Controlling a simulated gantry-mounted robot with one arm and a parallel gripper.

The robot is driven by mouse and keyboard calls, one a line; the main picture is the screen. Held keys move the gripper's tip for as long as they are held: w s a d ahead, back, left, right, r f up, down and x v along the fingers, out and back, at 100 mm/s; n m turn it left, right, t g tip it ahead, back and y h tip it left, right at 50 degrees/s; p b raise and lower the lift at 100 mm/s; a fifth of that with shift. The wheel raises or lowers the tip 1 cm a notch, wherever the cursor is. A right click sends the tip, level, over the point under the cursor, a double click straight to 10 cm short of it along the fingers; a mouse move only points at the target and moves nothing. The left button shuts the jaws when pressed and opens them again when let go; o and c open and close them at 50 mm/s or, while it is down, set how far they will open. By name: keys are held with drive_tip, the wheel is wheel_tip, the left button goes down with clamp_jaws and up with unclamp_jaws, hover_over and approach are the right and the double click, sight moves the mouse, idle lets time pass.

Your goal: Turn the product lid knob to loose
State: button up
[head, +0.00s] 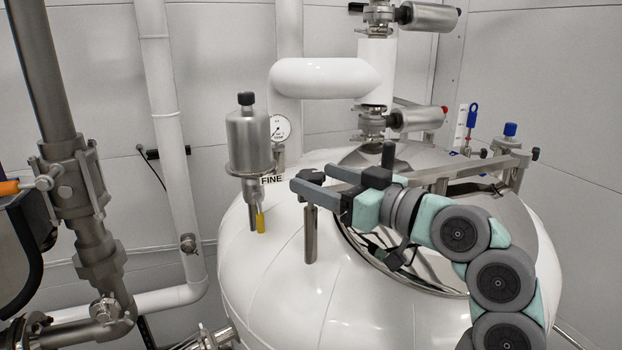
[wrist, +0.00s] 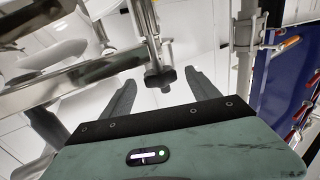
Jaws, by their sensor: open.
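A black star-shaped knob (wrist: 160,77) sits on a metal rod in the wrist view, between the two fingers of my gripper (wrist: 162,76). Gaps show on both sides of it, so the fingers look apart from it. In the head view my gripper (head: 311,177) is open and reaches left over the white tank, with its fingers on either side of the dark knob (head: 312,173). A metal post (head: 310,235) stands below the knob. The near finger hides part of where knob and post meet. I cannot read any tight or loose mark.
The white tank (head: 270,285) has a shiny lid (head: 425,160) behind my arm. A metal canister (head: 249,140) and a gauge (head: 280,128) stand left of my gripper. Pipes and valves (head: 378,120) rise behind. A metal bar (wrist: 75,85) crosses the wrist view's left.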

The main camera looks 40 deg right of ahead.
drive_tip(key=s+b, duration=0.1)
drive_tip(key=s, duration=0.7)
drive_tip(key=shift+d, duration=0.35)
